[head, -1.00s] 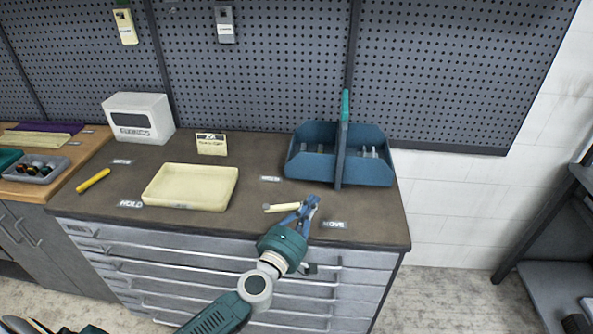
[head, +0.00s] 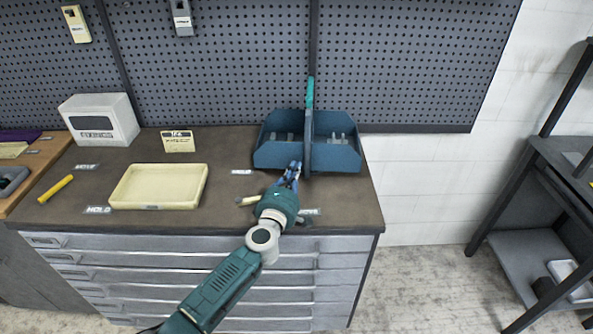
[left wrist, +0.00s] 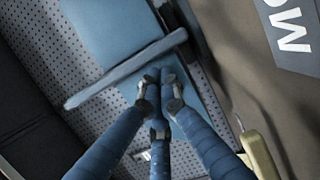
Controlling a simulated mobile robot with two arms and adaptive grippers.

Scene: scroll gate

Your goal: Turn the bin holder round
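The bin holder, a blue two-sided caddy (head: 275,157) with an upright middle panel and a teal grip (head: 310,92), stands at the back right of the bench. Small grey pieces show in its bins. My left gripper (head: 292,172) is at its front, beside the panel's lower front edge. In the left wrist view, the blue fingertips (left wrist: 158,88) are close together with a small gap, near the panel's grey edge (left wrist: 120,72) and the holder's blue surface (left wrist: 100,25). I cannot tell whether they touch or grip it. My right gripper is out of view.
A cream tray (head: 160,204), a yellow stick (head: 55,189), a white box (head: 100,118) and a small sign (head: 178,141) are on the bench. A cream-handled item (head: 247,200) lies just left of my gripper. The pegboard (head: 400,60) rises close behind the holder.

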